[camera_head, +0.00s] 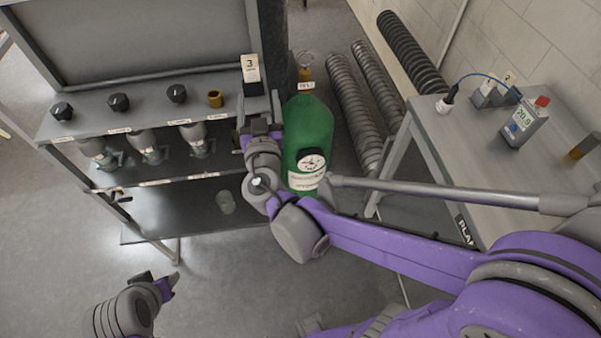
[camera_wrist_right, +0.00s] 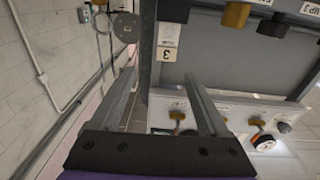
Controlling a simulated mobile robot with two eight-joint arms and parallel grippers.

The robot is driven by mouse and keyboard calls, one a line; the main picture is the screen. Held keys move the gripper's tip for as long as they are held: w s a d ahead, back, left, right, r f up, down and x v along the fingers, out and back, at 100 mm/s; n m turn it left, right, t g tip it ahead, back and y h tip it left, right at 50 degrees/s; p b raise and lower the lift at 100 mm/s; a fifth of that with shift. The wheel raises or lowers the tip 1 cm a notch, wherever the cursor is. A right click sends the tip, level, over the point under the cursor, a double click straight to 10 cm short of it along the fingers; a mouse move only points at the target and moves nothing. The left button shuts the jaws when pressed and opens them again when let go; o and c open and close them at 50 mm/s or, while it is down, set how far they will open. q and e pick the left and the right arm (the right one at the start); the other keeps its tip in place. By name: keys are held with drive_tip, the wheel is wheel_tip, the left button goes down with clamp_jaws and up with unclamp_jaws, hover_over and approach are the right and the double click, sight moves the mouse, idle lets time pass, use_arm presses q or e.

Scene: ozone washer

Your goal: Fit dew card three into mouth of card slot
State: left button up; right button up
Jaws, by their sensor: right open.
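Dew card three (camera_head: 250,67), a white card marked 3, stands upright over a small dark block (camera_head: 253,88) at the right end of the washer-side shelf. The block looks like the card slot; I cannot tell how deep the card sits in its mouth. In the right wrist view the card (camera_wrist_right: 168,45) appears upside down beyond the fingers. My right gripper (camera_head: 259,126) is below and in front of the card, open and empty, apart from it. My left gripper (camera_head: 166,285) is low at the bottom left, away from the card; its jaw gap is unclear.
A green gas cylinder (camera_head: 308,135) stands just right of my right gripper. Several black knobs and a brass one (camera_head: 215,99) line the shelf. The right table (camera_head: 445,135) holds a meter (camera_head: 524,122) and cards marked 2 (camera_head: 508,79) and another.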

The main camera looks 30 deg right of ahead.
drive_tip(key=s+d+f+g+h, duration=0.1)
drive_tip(key=s+d+f+g, duration=0.65)
drive_tip(key=s+d, duration=0.2)
drive_tip(key=s+a+f+n+g+y, duration=0.1)
drive_tip(key=s+a+f+g+y, duration=0.1)
drive_tip(key=s, duration=0.4)
drive_tip(key=s+a+f+n+g+y, duration=0.2)
drive_tip(key=s+a+f+y, duration=0.2)
drive_tip(key=s+f, duration=0.3)
drive_tip(key=shift+s+a+y, duration=0.15)
drive_tip(key=shift+a+y, duration=0.25)
drive_tip(key=shift+a, duration=0.05)
drive_tip(key=shift+f+g, duration=0.1)
drive_tip(key=shift+g, duration=0.15)
